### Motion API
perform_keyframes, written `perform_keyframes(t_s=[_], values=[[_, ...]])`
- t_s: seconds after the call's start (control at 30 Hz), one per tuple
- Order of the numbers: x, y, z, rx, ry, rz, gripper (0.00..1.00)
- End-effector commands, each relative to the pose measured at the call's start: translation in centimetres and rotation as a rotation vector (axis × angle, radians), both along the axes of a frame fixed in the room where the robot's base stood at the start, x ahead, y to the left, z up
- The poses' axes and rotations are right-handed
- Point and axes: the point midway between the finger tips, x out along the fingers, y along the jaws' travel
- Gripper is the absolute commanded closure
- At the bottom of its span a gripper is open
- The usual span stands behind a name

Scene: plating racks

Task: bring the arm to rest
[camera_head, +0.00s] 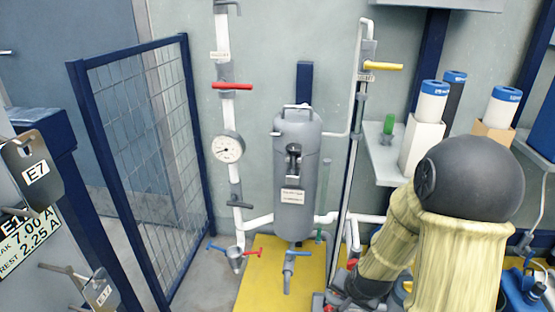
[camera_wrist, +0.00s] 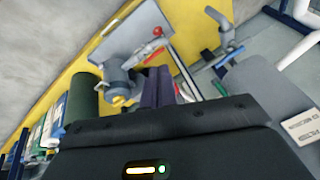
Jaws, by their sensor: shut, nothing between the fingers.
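My gripper (camera_wrist: 158,88) shows in the wrist view above the black wrist housing. Its dark fingers are together with nothing between them. They point toward a grey fitting with a red handle (camera_wrist: 150,48), and I cannot tell the distance. In the head view my arm, with a pale yellow cover and a dark round joint, is bent at the right. The gripper itself cannot be made out there.
A grey tank (camera_head: 297,175) stands against the wall behind a yellow floor patch (camera_head: 258,285). A gauge (camera_head: 228,148) sits on the white pipe. A blue mesh fence (camera_head: 140,150) stands left. White bottles (camera_head: 425,130) are on a shelf beside my arm.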

Motion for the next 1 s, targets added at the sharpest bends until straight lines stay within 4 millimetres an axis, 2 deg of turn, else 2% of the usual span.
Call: perform_keyframes(t_s=[0.03,0.2,0.6,0.83,1.0], values=[[-0.7,0.4,2.2,-0.032,0.011,0.063,1.0],[-3.4,1.2,6.6,-0.115,0.073,0.251,1.0],[-8.6,2.4,13.1,-0.202,0.163,0.538,1.0],[-8.4,2.3,16.5,-0.199,0.165,0.528,1.0],[-8.4,2.3,19.6,-0.198,0.164,0.527,1.0]])
